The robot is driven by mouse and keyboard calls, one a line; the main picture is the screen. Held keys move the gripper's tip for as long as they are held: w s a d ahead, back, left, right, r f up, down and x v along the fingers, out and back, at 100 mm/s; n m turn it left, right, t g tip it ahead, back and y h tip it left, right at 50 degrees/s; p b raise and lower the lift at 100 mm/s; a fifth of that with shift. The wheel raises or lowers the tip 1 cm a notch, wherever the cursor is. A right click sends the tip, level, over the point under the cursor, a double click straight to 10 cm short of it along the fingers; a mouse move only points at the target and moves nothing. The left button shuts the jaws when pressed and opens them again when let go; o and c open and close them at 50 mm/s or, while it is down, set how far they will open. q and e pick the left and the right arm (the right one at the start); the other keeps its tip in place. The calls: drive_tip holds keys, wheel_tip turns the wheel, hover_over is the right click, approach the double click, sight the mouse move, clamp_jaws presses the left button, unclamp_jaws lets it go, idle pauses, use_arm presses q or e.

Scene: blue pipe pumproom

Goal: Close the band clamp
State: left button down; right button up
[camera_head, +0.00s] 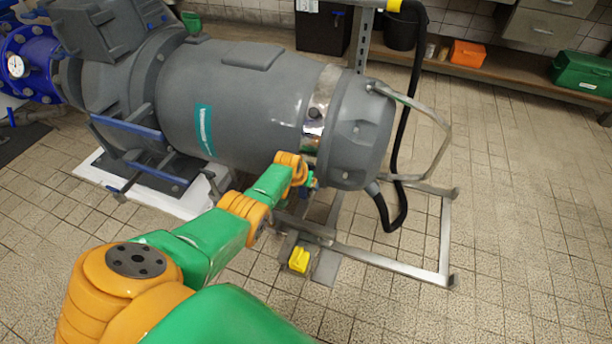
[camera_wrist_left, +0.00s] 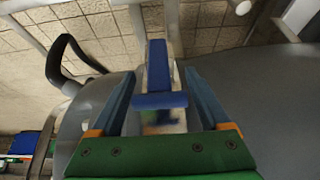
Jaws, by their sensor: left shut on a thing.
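The band clamp (camera_head: 318,108) is a shiny metal band around the right end of the large grey cylinder (camera_head: 245,95). My left arm reaches in from the lower left, and my left gripper (camera_head: 309,181) is at the lower front of the band, small and partly hidden by my wrist. In the left wrist view, the clamp's blue T-shaped lever (camera_wrist_left: 160,99) lies between the two fingers of the left gripper (camera_wrist_left: 160,80). The gripper is shut on this lever, though the contact is hard to see. My right gripper is in neither view.
A metal frame (camera_head: 385,262) stands under and right of the cylinder, with a bent rail (camera_head: 447,135). A black hose (camera_head: 397,150) hangs at its right end. A yellow block (camera_head: 299,259) sits low near the frame. The tiled floor at the right is clear.

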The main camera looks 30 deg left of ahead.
use_arm(q)
drive_tip(key=shift+w+a+r, duration=0.1)
drive_tip(key=shift+w, duration=0.2)
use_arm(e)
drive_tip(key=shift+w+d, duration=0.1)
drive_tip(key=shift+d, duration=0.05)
use_arm(q)
drive_tip(key=shift+c, duration=1.3)
unclamp_jaws()
drive_tip(key=shift+o, duration=1.3)
drive_tip(key=p+v, duration=0.2)
drive_tip(key=p, duration=0.1)
drive_tip(key=shift+s+r+p, duration=0.1)
drive_tip(key=shift+r+p, duration=0.25)
drive_tip(key=shift+p, duration=0.05)
drive_tip(key=p+v, duration=0.3)
drive_tip(key=p, duration=0.1)
drive_tip(key=shift+s+r, duration=0.15)
drive_tip(key=shift+r, duration=0.15)
drive_tip(key=shift+s+r, duration=0.1)
drive_tip(key=shift+s, duration=0.1)
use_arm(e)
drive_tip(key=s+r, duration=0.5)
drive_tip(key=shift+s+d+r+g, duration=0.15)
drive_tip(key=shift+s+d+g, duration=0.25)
